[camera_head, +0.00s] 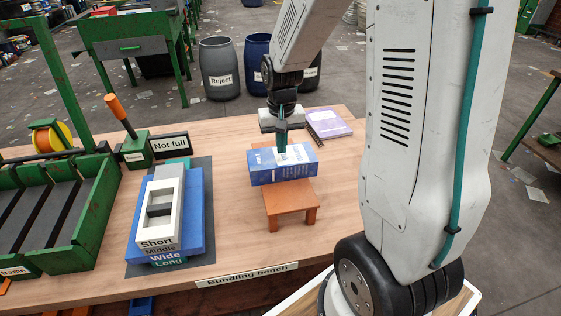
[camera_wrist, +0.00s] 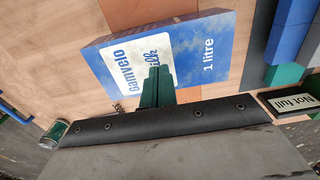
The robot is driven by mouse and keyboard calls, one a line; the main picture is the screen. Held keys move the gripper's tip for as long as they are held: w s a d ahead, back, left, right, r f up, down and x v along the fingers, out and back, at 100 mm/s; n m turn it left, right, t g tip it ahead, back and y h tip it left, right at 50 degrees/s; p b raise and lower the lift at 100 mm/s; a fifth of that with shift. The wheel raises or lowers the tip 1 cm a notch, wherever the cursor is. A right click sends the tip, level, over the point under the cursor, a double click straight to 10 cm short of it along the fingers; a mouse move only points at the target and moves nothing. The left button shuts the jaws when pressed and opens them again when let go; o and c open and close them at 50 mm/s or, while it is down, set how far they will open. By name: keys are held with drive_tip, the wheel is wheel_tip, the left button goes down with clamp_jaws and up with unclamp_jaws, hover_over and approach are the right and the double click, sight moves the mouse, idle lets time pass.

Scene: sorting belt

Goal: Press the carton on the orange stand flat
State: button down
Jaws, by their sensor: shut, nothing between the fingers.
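A blue milk carton (camera_head: 290,168) with a white label lies on its side across the small orange stand (camera_head: 292,203) on the bench. It looks full-shaped, not flattened. In the wrist view my gripper's fingertips (camera_wrist: 160,70) cover part of the label. I cannot tell whether they touch the carton. The stand's far legs are hidden.
The wooden bench (camera_head: 230,215) has a purple notebook (camera_head: 328,123) behind the carton. Left stand stacked Short, Middle, Wide and Long blocks (camera_head: 165,215), a "Not full" sign (camera_head: 170,145) with a lever (camera_head: 120,115), and a green crate (camera_head: 95,200). Bench right of the stand is partly clear.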

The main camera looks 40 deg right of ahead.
sight(281, 161)
drive_tip(key=shift+f, duration=0.7)
drive_tip(key=shift+f, duration=0.35)
drive_tip(key=shift+f, duration=0.85)
drive_tip(key=shift+r, duration=0.15)
wheel_tip(281, 161, up, 8)
drive_tip(key=shift+r, duration=0.2)
idle(0.4)
drive_tip(key=shift+s, duration=0.1)
drive_tip(key=s+a+r+n, duration=0.1)
drive_tip(key=s+a+r, duration=0.2)
drive_tip(key=s, duration=0.4)
drive_tip(key=s+a+r+n+t, duration=0.1)
drive_tip(key=s+a+r+n, duration=0.1)
drive_tip(key=s+r, duration=0.3)
drive_tip(key=s+a+r+n, duration=0.1)
drive_tip(key=s+a+r, duration=0.3)
drive_tip(key=s, duration=0.6)
drive_tip(key=shift+s+a+n, duration=0.25)
drive_tip(key=shift+a+n, duration=0.05)
drive_tip(key=shift+a, duration=0.3)
